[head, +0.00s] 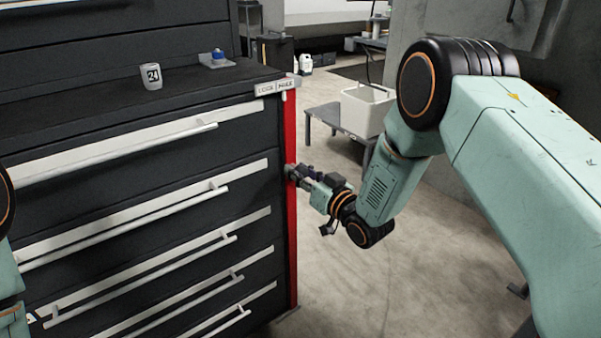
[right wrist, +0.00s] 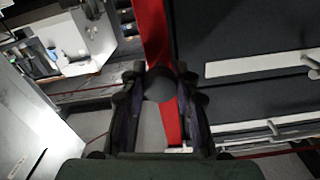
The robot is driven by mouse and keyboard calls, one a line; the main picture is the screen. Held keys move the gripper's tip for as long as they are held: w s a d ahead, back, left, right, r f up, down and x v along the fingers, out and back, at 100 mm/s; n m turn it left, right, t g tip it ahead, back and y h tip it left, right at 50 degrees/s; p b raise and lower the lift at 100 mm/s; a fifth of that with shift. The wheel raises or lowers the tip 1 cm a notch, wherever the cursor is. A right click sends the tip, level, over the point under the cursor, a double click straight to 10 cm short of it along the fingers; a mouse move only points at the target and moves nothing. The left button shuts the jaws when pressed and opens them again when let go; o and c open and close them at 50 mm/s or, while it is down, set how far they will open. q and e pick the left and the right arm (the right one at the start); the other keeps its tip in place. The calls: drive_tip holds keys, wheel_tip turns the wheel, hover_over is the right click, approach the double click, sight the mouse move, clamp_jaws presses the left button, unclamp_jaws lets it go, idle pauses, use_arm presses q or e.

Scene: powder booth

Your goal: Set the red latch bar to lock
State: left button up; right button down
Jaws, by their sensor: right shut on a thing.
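The red latch bar (head: 291,240) stands upright along the right front edge of the dark drawer cabinet. It also crosses the right wrist view (right wrist: 153,30). A label plate (head: 277,87) sits at its top; the left word looks like LOCK, and the right word is too small to read surely. My right gripper (head: 296,175) is at the bar about halfway up, on its right side. In the right wrist view its fingers are shut on a dark round knob (right wrist: 160,84) on the bar. My left gripper is out of view.
The cabinet has several drawers with long pale handles (head: 130,232). A white cup marked 20 (head: 151,76) and a small blue-topped item (head: 217,58) stand on its top. A white bin (head: 367,108) rests on a low grey table behind. The floor right of the cabinet is open.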

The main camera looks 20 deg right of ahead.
drive_tip(key=shift+a, duration=0.15)
drive_tip(key=shift+s+a+f+p, duration=0.1)
drive_tip(key=shift+s+a+p, duration=0.2)
drive_tip(key=shift+a, duration=0.6)
drive_tip(key=shift+s+a+p, duration=0.2)
drive_tip(key=shift+s+a, duration=0.2)
drive_tip(key=shift+a, duration=0.5)
drive_tip(key=c, duration=1)
unclamp_jaws()
drive_tip(key=shift+a, duration=0.1)
drive_tip(key=v, duration=1.2)
